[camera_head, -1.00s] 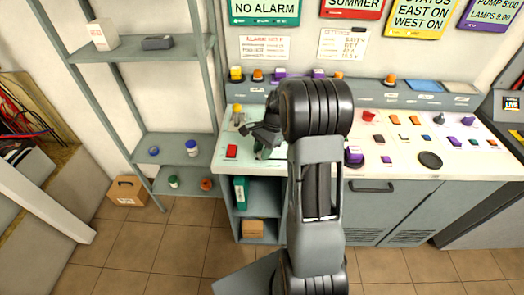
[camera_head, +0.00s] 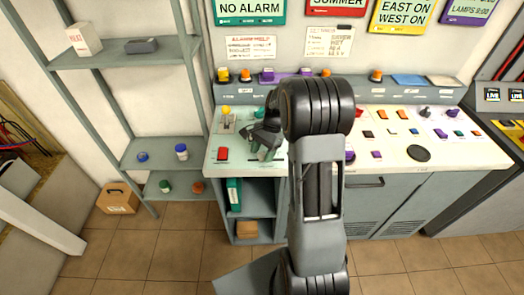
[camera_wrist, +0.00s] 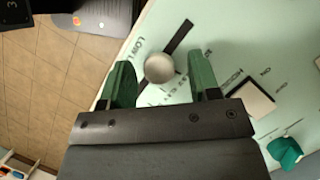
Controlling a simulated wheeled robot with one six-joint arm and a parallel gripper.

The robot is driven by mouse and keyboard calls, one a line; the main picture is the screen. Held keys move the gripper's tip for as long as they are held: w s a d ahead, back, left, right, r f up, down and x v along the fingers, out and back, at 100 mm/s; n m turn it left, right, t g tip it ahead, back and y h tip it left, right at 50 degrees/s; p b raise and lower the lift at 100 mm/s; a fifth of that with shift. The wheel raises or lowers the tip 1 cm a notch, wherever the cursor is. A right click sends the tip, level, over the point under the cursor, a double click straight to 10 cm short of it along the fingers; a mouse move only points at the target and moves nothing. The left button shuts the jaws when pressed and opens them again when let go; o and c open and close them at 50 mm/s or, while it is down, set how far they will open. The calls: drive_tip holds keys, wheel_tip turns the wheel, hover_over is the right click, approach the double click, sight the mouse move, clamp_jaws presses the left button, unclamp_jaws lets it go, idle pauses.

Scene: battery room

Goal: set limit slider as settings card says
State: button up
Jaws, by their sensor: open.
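The limit slider shows in the wrist view as a round grey knob (camera_wrist: 159,68) on a dark straight slot (camera_wrist: 180,36) in the pale green panel. Printing beside it starts with "LOW"; the rest is partly covered. My gripper (camera_wrist: 162,78) is open, its green fingertips on either side of the knob in the picture; I cannot tell whether they touch it. In the head view my gripper (camera_head: 263,141) is over the console's left part and hides the slider. A white card (camera_head: 328,41) with a dark clip, seemingly the settings card, hangs on the wall; its lines are too small to read.
A red button (camera_head: 223,154) and a yellow-topped lever (camera_head: 226,113) are left of my gripper on the console. A white rocker (camera_wrist: 250,98) and a green knob (camera_wrist: 285,152) lie right of the slider in the wrist view. A shelf (camera_head: 130,50) stands left.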

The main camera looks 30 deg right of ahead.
drive_tip(key=shift+r, duration=0.15)
drive_tip(key=v, duration=1.3)
drive_tip(key=shift+d+r, duration=0.2)
drive_tip(key=shift+r, duration=0.05)
